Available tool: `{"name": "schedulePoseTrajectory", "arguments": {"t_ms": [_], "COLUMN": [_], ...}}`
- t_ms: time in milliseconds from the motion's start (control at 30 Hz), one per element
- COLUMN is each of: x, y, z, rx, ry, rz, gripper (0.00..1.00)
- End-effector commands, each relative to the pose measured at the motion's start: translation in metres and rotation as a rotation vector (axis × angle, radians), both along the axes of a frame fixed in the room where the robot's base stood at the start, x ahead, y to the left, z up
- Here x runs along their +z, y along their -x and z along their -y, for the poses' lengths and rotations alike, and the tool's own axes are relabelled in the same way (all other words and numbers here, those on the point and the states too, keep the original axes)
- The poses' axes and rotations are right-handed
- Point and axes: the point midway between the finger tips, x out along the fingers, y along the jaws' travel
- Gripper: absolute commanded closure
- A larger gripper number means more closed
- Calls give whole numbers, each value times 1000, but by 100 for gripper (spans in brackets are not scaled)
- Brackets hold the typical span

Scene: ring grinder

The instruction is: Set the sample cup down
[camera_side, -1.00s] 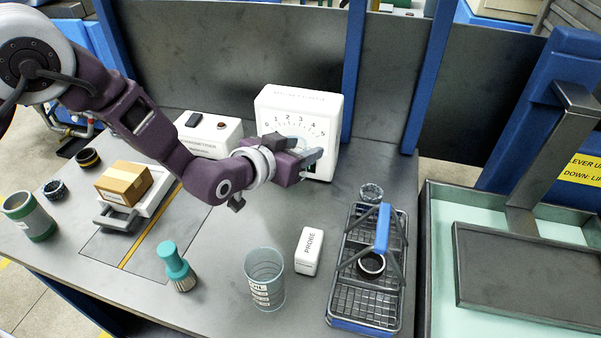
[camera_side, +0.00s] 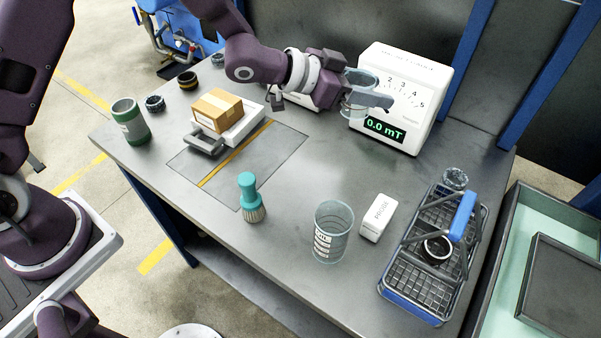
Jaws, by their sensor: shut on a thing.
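My gripper (camera_side: 372,94) is shut on a small clear cup (camera_side: 355,108), which looks like the sample cup. It holds the cup roughly upright in front of the white meter (camera_side: 402,72), whose display reads 0.0 mT. The fingers hide part of the cup. I cannot tell from this angle how high its bottom is above the table (camera_side: 300,185).
A clear beaker (camera_side: 333,232), a white probe block (camera_side: 377,217) and a teal brush (camera_side: 250,197) stand nearer. A wire basket (camera_side: 412,292) with dark ring pieces is at right. The table's middle is clear.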

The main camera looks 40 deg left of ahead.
Motion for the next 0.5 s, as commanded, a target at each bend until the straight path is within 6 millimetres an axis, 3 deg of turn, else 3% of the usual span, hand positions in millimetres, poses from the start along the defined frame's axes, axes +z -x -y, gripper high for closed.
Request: {"name": "schedulePoseTrajectory", "arguments": {"t_ms": [100,233,367,500], "x": [-22,-36,-44,-76], "y": [39,86,109,114], "z": [-24,-44,-53,-54], "rx": [-191,-373,-452,-469], "ry": [1,4,3,2], "rz": [-7,-4,-1,-5], "gripper": [92,92,92,92]}}
